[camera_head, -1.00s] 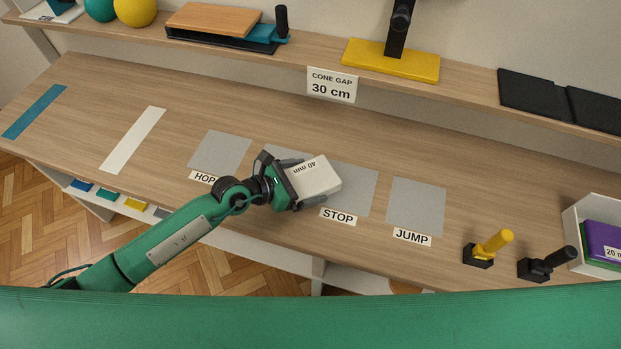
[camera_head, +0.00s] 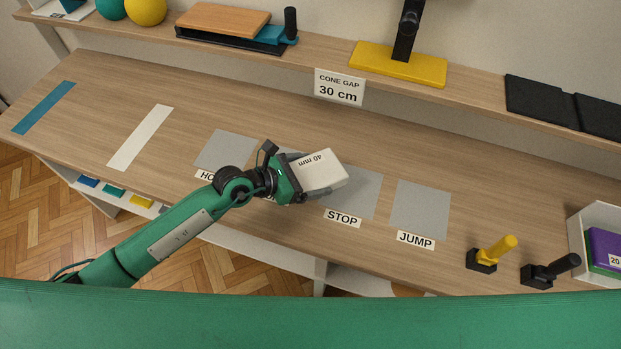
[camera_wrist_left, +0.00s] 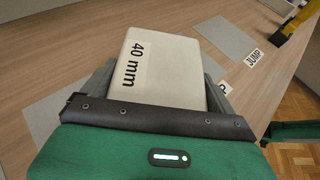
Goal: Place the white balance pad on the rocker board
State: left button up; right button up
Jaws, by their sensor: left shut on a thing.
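The white balance pad (camera_head: 322,175), a thick block marked "40 mm", is held in my left gripper (camera_head: 318,182) over the desk, above the grey squares near the STOP label. In the left wrist view the pad (camera_wrist_left: 165,75) sits between the two fingers of the gripper (camera_wrist_left: 160,85), which are shut on its sides. A wooden board (camera_head: 223,22) lies on a black and teal base on the shelf; I cannot tell for sure whether it is the rocker board. My right gripper is not in view.
Grey squares, such as the JUMP one (camera_head: 421,208), lie flat on the desk. A yellow-handled stand (camera_head: 492,254), a black one (camera_head: 550,270) and a white bin (camera_head: 590,225) are at the right. The shelf holds a yellow-based stand (camera_head: 398,64) and black panels (camera_head: 545,103).

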aim_at(311, 172)
pick_arm(q)
notch_tip(311, 172, up, 8)
jog(key=shift+r, duration=0.1)
notch_tip(311, 172, up, 8)
jog(key=s+a+n+t+y+p, duration=0.1)
jog(key=a+n+t+y+p, duration=0.3)
jog(key=a, duration=1.6)
jog(key=shift+s+a+r+n+t+y, duration=0.3)
jog(key=shift+n+t+y, duration=0.5)
jog(key=shift+n, duration=0.7)
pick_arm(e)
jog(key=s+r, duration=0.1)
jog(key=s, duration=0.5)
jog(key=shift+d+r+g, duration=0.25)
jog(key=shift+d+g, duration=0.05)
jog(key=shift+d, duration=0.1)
pick_arm(q)
jog(key=shift+w, duration=0.1)
